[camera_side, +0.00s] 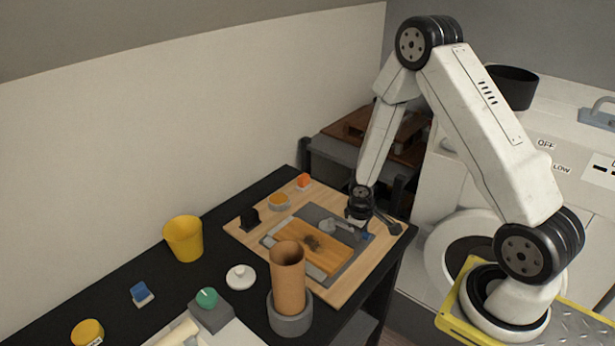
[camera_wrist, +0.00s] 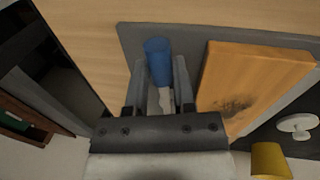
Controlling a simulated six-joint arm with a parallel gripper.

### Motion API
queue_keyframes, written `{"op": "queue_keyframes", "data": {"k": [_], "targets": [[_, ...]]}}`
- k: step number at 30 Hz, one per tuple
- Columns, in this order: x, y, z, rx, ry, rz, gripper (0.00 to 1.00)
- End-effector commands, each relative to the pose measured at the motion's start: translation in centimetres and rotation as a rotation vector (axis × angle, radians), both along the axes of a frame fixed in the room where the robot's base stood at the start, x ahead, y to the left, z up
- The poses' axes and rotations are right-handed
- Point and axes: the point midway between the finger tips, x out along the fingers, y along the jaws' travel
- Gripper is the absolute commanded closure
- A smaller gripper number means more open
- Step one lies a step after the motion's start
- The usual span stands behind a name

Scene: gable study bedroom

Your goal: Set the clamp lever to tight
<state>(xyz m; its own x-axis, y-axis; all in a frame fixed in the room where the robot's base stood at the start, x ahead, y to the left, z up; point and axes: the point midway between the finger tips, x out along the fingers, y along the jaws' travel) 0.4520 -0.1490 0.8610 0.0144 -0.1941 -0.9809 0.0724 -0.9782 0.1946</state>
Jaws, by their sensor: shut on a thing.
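The clamp lever has a blue cylindrical end (camera_wrist: 158,58) and a pale arm (camera_wrist: 160,100). It lies on a grey plate (camera_wrist: 128,38) beside an orange-brown wooden block with a dark smudge (camera_wrist: 250,80). In the wrist view my gripper (camera_wrist: 161,75) has one finger on each side of the lever and is shut on it. In the side view my gripper (camera_side: 366,232) is low at the right end of the grey plate, and only a little blue shows by it. The wooden block (camera_side: 312,245) also shows there. I cannot see any tight marking or read the lever's setting.
A light wooden board (camera_side: 245,238) carries the plate on a black table. A cork-coloured cylinder in a grey holder (camera_side: 288,280) stands in front. A yellow cup (camera_side: 183,238), a white knob (camera_side: 240,277) and a green-topped grey block (camera_side: 208,300) stand further left. The table's edge is close on the right.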

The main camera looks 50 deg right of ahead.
Motion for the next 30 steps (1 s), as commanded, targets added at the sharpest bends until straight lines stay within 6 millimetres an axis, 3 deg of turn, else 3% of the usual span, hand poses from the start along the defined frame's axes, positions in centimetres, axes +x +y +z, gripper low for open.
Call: {"op": "queue_keyframes", "data": {"k": [30], "targets": [[1.5,-4.4,0.0,-0.002,-0.001,0.483,1.0]]}}
